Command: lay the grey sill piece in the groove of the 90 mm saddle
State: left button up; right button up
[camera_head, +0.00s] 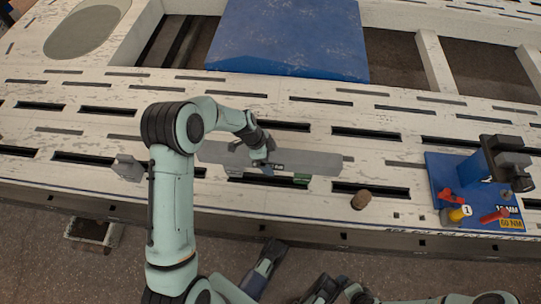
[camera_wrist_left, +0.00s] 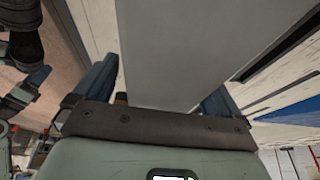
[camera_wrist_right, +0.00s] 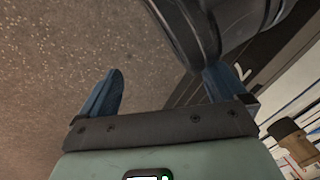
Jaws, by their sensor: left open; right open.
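The grey sill piece (camera_head: 310,162) is a long flat bar lying lengthwise along the pale slotted bench. In the left wrist view the sill piece (camera_wrist_left: 190,45) passes between the two blue fingers. My left gripper (camera_head: 265,160) is open around the bar's middle, with a finger on each side; contact cannot be told. A small green part (camera_head: 301,179) shows under the bar's near edge, and a label beside the gripper is too small to read. The 90 mm saddle and its groove cannot be made out. My right gripper (camera_wrist_left: 20,90) is open and empty, and its fingers show in the right wrist view (camera_wrist_right: 160,90).
A grey block (camera_head: 128,168) stands left of the bar. A brown knob (camera_head: 361,200) sits to the right near the bench's front edge. A blue fixture (camera_head: 455,180) with clamps and red and yellow parts stands at far right. A big blue plate (camera_head: 290,40) lies behind.

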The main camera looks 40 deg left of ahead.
pick_arm(q)
jog(key=p+v, duration=0.1)
jog(key=v, duration=0.6)
jog(key=shift+w+p, duration=0.1)
jog(key=shift+p, duration=0.25)
jog(key=p+v, duration=0.1)
jog(key=v, duration=0.5)
jog(key=shift+a+r, duration=0.15)
jog(key=shift+r, duration=0.15)
pick_arm(e)
jog(key=shift+y, duration=0.3)
jog(key=r, duration=0.1)
jog(key=a+r, duration=0.2)
jog(key=r, duration=0.1)
jog(key=shift+s, duration=0.35)
